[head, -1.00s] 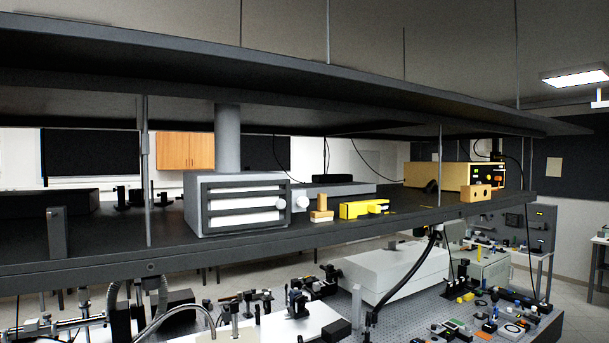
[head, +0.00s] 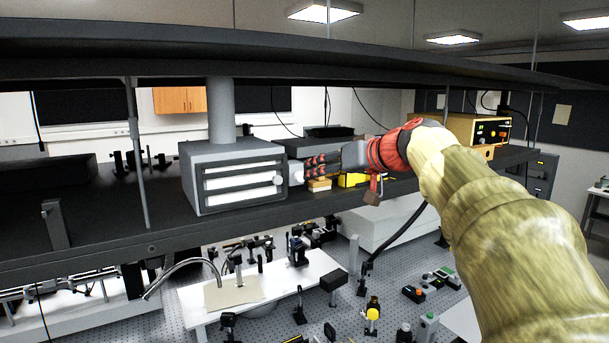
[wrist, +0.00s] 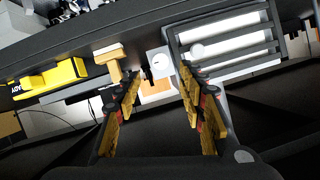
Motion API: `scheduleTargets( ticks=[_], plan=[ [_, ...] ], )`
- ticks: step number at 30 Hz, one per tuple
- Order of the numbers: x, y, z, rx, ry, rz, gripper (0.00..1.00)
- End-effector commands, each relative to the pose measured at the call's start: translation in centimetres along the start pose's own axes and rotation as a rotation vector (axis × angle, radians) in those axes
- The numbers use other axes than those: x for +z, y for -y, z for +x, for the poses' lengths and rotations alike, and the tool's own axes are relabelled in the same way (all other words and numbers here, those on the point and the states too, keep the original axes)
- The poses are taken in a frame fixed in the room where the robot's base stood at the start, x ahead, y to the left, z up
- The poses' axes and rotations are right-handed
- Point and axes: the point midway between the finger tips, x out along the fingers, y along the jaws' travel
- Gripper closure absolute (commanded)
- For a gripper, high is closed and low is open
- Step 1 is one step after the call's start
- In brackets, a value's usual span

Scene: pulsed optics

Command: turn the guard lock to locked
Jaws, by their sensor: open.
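A grey slatted housing (head: 235,182) stands on the shelf at the left in the head view. It shows at the upper right in the wrist view (wrist: 228,42). No label is legible, so I cannot tell which part is the guard lock. My gripper (head: 313,166) points left at this block. In the wrist view its fingers (wrist: 160,78) are apart, with nothing held between them.
A tan T-shaped piece (wrist: 110,56) and a yellow block (wrist: 52,78) lie beside the pale block on the shelf. An upper shelf (head: 300,55) runs close above my arm. A yellow instrument box (head: 470,128) stands at the right. The lower optics table (head: 300,320) is crowded.

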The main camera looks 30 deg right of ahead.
Motion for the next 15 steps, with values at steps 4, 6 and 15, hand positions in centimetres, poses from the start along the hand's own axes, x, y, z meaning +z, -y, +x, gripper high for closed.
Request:
scheduleTargets(
  ticks=[4,6,15],
  plan=[
    [0.0,0.1,2.0,-0.003,0.005,0.003,0.60],
    [0.0,0.1,3.1,-0.003,0.005,0.003,0.60],
    [0.0,0.1,6.8,-0.001,0.004,0.003,0.60]
  ],
)
